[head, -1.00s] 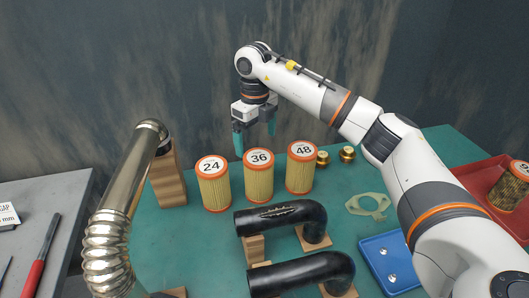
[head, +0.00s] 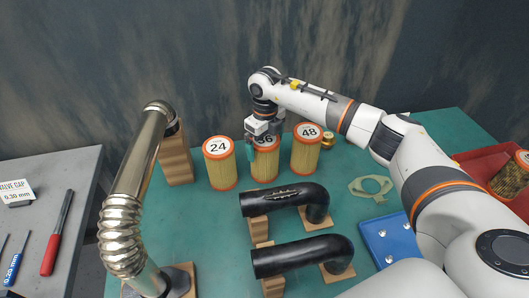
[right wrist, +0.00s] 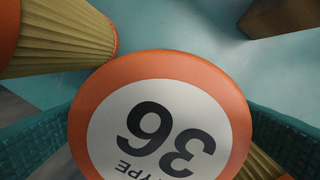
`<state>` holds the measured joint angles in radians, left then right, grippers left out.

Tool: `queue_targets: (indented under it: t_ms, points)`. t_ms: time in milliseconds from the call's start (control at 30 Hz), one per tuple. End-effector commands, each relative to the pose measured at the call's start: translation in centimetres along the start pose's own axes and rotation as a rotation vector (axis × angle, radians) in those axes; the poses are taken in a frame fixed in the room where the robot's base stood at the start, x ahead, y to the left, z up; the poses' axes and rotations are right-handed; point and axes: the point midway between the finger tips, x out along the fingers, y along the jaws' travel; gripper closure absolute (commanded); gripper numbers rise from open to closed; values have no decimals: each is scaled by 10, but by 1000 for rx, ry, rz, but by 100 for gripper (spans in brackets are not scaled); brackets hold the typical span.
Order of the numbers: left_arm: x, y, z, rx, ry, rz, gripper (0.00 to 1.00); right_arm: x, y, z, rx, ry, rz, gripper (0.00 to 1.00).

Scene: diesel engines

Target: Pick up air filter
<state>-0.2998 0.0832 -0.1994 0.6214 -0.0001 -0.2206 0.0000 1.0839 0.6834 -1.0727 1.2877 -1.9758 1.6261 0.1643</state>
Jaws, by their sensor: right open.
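Three yellow pleated air filters with orange rims stand upright in a row on the green table: one marked 24 (head: 220,168), one marked 36 (head: 264,168) and one marked 48 (head: 306,154). My right gripper (head: 265,148) is open and lowered over the 36 filter, partly covering its label. In the right wrist view, the 36 filter's top (right wrist: 160,125) fills the middle, upside down. The teal fingers show to its left and right, with no clear grip on it. Another filter (right wrist: 60,38) shows at upper left. My left gripper is out of view.
A metal exhaust pipe (head: 132,190) and a wooden block (head: 176,158) stand left of the filters. Two black hoses (head: 290,197) on wooden supports lie in front. A gasket (head: 371,187), a blue tray (head: 388,240) and a red bin (head: 485,165) lie to the right.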

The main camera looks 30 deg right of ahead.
Motion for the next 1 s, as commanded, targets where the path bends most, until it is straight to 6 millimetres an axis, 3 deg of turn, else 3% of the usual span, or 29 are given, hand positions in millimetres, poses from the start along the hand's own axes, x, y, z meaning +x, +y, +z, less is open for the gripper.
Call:
queue_targets:
  t_ms: [133,367,700,1000]
  points:
    - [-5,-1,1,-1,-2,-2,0,13,-1,0,-1,0,-1,0]
    - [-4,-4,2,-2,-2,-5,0,15,0,0,-1,1,0,0]
    - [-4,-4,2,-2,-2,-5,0,14,0,-1,-1,2,0,50]
    - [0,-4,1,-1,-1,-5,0,6,0,-2,-1,6,1,50]
